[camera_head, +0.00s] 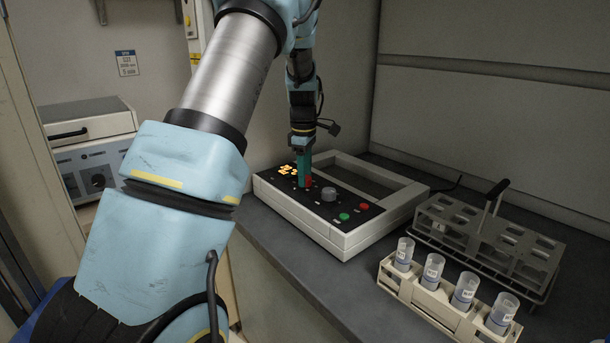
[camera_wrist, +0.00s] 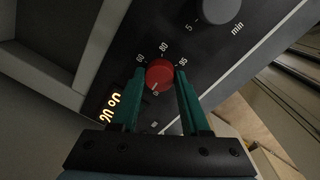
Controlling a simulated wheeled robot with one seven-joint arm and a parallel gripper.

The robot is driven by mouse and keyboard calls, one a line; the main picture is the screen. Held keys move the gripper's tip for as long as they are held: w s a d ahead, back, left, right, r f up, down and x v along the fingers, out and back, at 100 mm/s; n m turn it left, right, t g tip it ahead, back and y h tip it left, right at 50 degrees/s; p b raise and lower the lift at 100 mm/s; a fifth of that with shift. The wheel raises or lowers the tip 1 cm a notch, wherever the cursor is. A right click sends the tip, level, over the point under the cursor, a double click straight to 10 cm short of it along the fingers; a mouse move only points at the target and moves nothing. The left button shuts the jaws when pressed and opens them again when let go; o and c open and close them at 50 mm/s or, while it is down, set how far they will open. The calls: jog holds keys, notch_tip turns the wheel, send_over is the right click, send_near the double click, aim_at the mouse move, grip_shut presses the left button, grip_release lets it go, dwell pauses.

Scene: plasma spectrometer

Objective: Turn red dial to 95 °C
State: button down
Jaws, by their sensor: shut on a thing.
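The red dial (camera_wrist: 160,72) is on the instrument's black panel, with the marks 60, 80 and 95 around its far side in the wrist view. A small light mark shows on its near lower edge. My gripper (camera_wrist: 159,80) has its two green fingers shut on the dial, one on each side. In the head view my gripper (camera_head: 304,182) points straight down onto the panel and the dial (camera_head: 309,182) shows just beside the fingers. An orange display (camera_wrist: 110,107) beside the left finger seems to read 90 °C; its end is partly hidden.
A grey dial (camera_head: 328,194) marked in min sits next to the red one. A green button (camera_head: 344,216) and a red button (camera_head: 361,206) are near the panel's right corner. A white rack of vials (camera_head: 440,312) and a metal rack (camera_head: 480,240) stand to the right.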

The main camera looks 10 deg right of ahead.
jog(key=m, duration=0.5)
jog(key=shift+m, duration=0.3)
jog(key=m, duration=0.5)
jog(key=shift+w+m+g, duration=0.1)
jog(key=shift+m+g, duration=0.2)
jog(key=m, duration=1)
jog(key=shift+m+p, duration=0.3)
jog(key=shift+m, duration=0.1)
jog(key=m+p, duration=0.1)
jog(key=m, duration=0.4)
jog(key=shift+g, duration=0.3)
jog(key=m+p, duration=0.1)
jog(key=m, duration=0.5)
jog(key=shift+r+p, duration=0.1)
jog(key=shift+p, duration=0.2)
jog(key=m+p, duration=0.2)
jog(key=m, duration=0.3)
jog(key=shift+y, duration=0.3)
jog(key=shift+d+m+p, duration=0.1)
jog(key=shift+m+p, duration=0.7)
jog(key=shift+m, duration=1.6)
